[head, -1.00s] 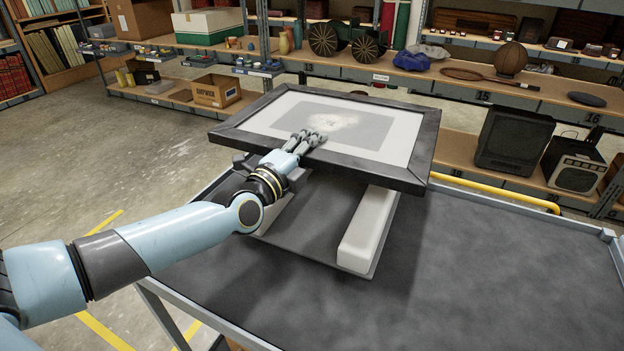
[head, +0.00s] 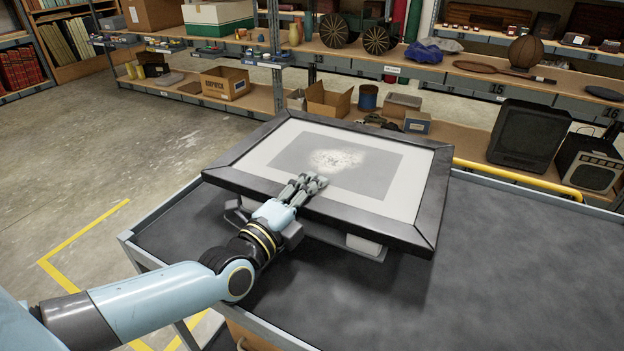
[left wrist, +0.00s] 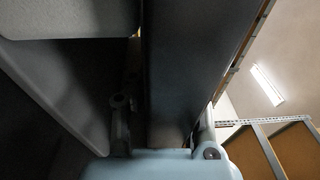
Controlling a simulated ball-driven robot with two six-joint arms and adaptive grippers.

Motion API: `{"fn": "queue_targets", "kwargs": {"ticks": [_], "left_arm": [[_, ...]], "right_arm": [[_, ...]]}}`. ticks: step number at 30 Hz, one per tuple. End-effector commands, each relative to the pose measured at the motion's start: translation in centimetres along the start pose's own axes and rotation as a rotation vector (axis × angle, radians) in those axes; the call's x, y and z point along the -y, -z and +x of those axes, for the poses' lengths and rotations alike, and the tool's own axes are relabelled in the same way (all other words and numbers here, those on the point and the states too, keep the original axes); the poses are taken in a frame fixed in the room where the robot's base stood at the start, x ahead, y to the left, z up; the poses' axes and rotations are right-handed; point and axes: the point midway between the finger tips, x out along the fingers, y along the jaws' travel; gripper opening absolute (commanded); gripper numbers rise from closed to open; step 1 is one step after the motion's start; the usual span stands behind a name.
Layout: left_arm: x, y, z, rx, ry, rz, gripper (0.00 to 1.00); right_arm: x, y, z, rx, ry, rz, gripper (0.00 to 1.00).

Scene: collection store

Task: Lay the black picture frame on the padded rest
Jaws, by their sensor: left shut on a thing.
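The black picture frame (head: 365,221) has a pale mount around a grey picture. It lies nearly flat over the padded rest (head: 363,245), whose white pad end and grey base edge show just below its near side. The frame hides most of the rest, and I cannot tell whether they touch. My left gripper (head: 308,186) is shut on the frame's near edge, left of its middle, with fingers over the top. In the left wrist view the dark frame bar (left wrist: 190,70) runs between the fingers, and a pale pad (left wrist: 70,18) shows upper left. My right gripper is out of view.
The rest stands on a cart with a dark grey top (head: 520,270), clear on the right and in front. A yellow rail (head: 515,179) runs along its far side. Loaded shelves stand behind, with a television (head: 530,134) and cardboard boxes (head: 226,82).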

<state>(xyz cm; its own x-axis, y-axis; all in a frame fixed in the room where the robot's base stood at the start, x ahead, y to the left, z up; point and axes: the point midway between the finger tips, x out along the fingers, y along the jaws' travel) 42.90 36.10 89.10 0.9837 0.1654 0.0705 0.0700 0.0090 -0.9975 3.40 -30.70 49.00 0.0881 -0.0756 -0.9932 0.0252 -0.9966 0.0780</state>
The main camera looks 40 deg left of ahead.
Motion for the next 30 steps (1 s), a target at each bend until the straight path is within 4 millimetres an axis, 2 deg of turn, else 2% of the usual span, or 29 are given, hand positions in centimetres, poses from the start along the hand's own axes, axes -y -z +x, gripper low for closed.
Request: {"fn": "queue_targets", "kwargs": {"ticks": [2,9,10,15,24,26,30], "left_arm": [[0.5,0.0,0.2,0.0,0.011,0.0,0.0],[0.2,0.0,0.2,0.0,0.01,0.001,0.0],[-0.1,0.0,0.0,0.0,0.001,0.0,0.15],[0.0,0.0,0.0,0.0,0.001,0.0,0.36],[0.2,0.0,0.0,0.0,0.001,0.0,0.36],[0.1,0.0,-0.5,0.0,-0.002,0.0,0.36],[0.1,0.0,-3.0,0.0,-0.004,0.0,0.36]], "right_arm": [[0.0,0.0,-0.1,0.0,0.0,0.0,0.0],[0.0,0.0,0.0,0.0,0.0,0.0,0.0],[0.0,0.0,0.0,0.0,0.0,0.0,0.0],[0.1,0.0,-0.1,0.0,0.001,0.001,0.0],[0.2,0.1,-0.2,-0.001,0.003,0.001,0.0],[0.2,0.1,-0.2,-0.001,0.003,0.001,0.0],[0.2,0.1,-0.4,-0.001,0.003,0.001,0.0]]}}
